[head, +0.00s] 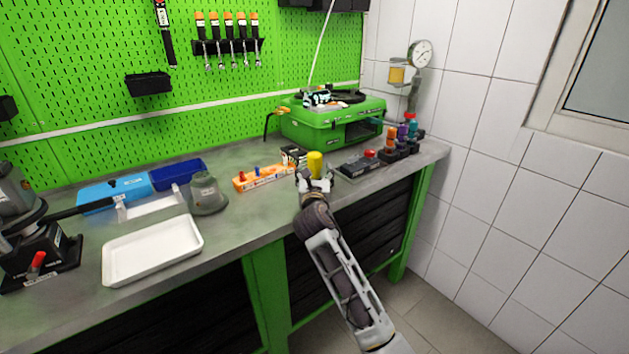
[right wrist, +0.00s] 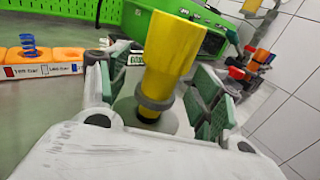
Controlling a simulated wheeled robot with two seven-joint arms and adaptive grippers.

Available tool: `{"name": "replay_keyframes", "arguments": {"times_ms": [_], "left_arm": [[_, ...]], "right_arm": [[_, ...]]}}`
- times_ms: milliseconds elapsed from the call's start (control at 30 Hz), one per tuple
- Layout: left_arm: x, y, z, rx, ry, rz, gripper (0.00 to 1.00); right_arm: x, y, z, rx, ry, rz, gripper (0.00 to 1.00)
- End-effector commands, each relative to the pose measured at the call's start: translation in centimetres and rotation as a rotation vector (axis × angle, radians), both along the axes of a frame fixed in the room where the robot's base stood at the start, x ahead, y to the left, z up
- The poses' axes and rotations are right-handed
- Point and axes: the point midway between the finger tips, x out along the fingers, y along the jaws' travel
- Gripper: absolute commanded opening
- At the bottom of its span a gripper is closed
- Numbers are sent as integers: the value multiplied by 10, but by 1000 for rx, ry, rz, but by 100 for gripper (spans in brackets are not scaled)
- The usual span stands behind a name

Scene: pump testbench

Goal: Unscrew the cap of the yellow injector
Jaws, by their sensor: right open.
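The yellow injector (head: 315,165) stands upright on the workbench in the head view, right at the tip of my right arm. In the right wrist view the yellow injector (right wrist: 174,48) is a large yellow cylinder with a grey ring (right wrist: 154,103) around its lower part and a round grey base under it. My right gripper (head: 315,184) is open, with its green-padded fingers (right wrist: 156,90) on either side of the injector; gaps show between pads and yellow body. I cannot tell where cap and body meet. My left gripper is not in view.
An orange block with coloured parts (head: 264,177) lies left of the injector, a dark tray (head: 358,168) right of it. A green case (head: 333,122) stands behind. A white tray (head: 152,249), a grey-green pot (head: 207,194) and blue boxes (head: 115,193) are farther left.

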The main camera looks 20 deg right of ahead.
Motion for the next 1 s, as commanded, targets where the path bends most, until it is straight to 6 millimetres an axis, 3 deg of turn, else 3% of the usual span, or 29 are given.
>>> {"name": "replay_keyframes", "arguments": {"times_ms": [200, 667, 1000], "left_arm": [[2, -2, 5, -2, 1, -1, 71], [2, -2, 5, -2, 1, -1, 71], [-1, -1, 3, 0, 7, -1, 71]], "right_arm": [[9, -3, 0, 1, 0, 0, 65], [9, -3, 0, 1, 0, 0, 64], [9, -3, 0, 1, 0, 0, 20]]}}
